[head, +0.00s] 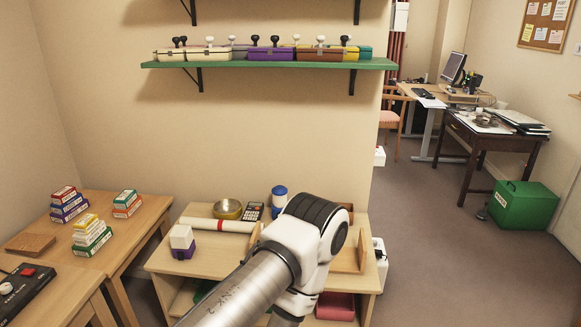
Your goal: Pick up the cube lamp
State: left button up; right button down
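A small object with a white cube-shaped top and a purple base, which looks like the cube lamp (182,241), stands upright at the left side of the low wooden table (165,262). Nothing of mine touches it. One of my arms reaches up from the bottom edge to the right of it and bends over the table's front. That arm's gripper is hidden or out of the picture. No gripper fingers show anywhere.
A white roll (216,224) lies close behind the lamp, with a brass bowl (227,209), a calculator (253,211) and a blue-and-white container (279,199) near it. A green shelf (270,64) hangs above. Another table (130,240) with small boxes stands left.

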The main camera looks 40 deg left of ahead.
aim_at(180, 237)
jog(key=u, duration=1.95)
jog(key=i+l+z, duration=0.1)
jog(key=i, duration=0.6)
jog(key=i+l+z, duration=0.15)
jog(key=i, duration=0.55)
